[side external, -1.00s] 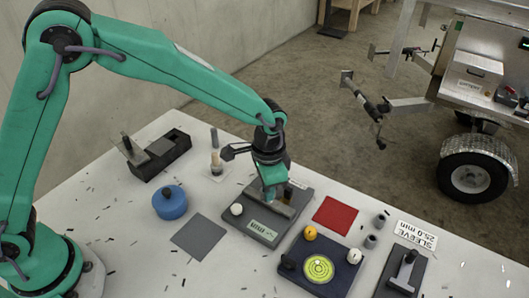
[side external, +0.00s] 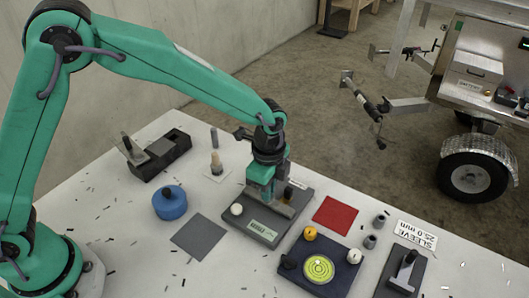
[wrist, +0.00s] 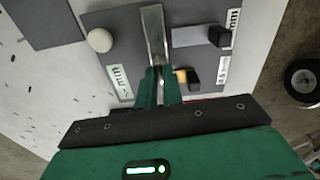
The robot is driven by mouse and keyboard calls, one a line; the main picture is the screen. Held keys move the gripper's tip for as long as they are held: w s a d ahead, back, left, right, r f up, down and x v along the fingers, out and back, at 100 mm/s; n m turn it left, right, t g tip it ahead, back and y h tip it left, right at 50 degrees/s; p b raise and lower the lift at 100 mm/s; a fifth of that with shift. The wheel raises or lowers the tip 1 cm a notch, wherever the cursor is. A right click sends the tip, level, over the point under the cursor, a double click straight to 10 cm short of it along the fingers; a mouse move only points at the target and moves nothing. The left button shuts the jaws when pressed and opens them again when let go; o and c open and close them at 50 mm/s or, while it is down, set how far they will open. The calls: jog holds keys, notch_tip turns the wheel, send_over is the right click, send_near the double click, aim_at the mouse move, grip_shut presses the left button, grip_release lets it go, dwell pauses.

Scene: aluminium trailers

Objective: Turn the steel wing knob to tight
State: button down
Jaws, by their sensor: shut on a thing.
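The steel wing knob (wrist: 154,32) shows in the wrist view as a long, pale metal bar on a grey plate (wrist: 130,55). My gripper (wrist: 158,82) is shut on the near end of this bar, and the fingers hide that part. In the side view my gripper (side external: 267,196) points down at the middle of the same grey plate (side external: 259,231). The plate carries a white ball (wrist: 100,40), small printed labels and a black block (wrist: 220,36).
A blue round pot (side external: 170,205) and a grey mat (side external: 199,237) lie left of the plate. A red mat (side external: 335,215) lies to its right. A dark box with a yellow-green dial (side external: 318,268) stands in front. Small dark scraps litter the white table.

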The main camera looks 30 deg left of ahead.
jog(key=shift+r+m, duration=0.15)
jog(key=shift+m, duration=0.15)
jog(key=c, duration=1.5)
grip_release()
jog(key=shift+c, duration=0.2)
jog(key=shift+r, duration=3.85)
